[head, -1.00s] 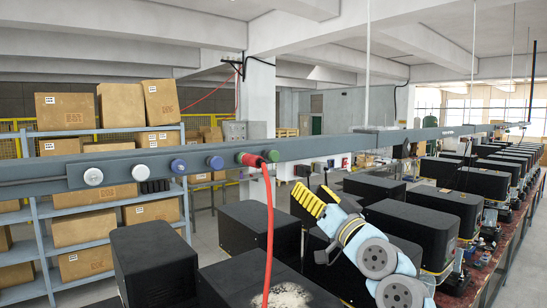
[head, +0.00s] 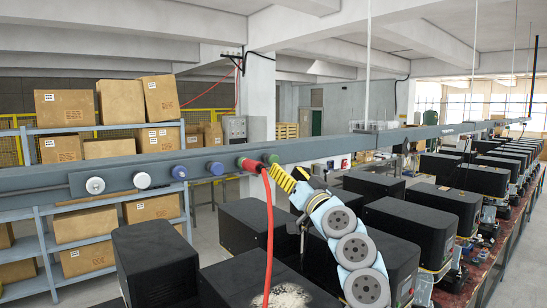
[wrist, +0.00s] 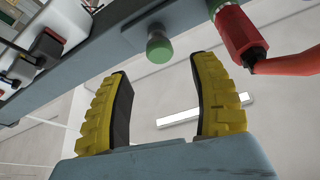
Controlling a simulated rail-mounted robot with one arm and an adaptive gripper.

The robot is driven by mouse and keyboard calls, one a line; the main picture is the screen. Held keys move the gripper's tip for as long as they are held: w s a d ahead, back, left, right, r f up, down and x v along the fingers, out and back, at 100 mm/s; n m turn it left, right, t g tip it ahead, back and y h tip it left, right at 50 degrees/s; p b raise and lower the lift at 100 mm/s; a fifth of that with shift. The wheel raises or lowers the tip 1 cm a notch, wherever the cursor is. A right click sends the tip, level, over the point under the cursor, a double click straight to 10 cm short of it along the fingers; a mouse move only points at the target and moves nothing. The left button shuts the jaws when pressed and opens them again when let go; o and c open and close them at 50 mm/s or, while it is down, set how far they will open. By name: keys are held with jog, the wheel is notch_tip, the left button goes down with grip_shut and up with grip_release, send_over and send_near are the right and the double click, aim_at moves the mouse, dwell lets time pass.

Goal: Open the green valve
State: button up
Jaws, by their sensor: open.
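The green valve (head: 273,158) is a small round knob on the side of the long grey overhead rail (head: 350,145). It is the rightmost of the row of knobs there. In the wrist view the green valve (wrist: 159,49) sits just beyond the fingertips, between them in the picture and apart from both. My gripper (head: 287,172) has yellow ribbed fingers and is close to the valve, to its lower right. In the wrist view my gripper (wrist: 162,68) is open, with nothing between its fingers.
A red fitting (head: 248,163) with a red hose (head: 269,235) hangs immediately left of the valve; the fitting also shows in the wrist view (wrist: 237,30). Blue knobs (head: 215,168) and white knobs (head: 95,185) lie further left. Black machines (head: 160,262) stand below.

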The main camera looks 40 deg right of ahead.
aim_at(275, 160)
jog(key=shift+w+r, duration=0.15)
jog(key=shift+w, duration=0.35)
jog(key=shift+p+x, duration=1.1)
jog(key=shift+x, duration=1.2)
jog(key=shift+w+r+p, duration=0.15)
jog(key=shift+w+p, duration=0.15)
jog(key=shift+w, duration=0.15)
jog(key=shift+d, duration=0.1)
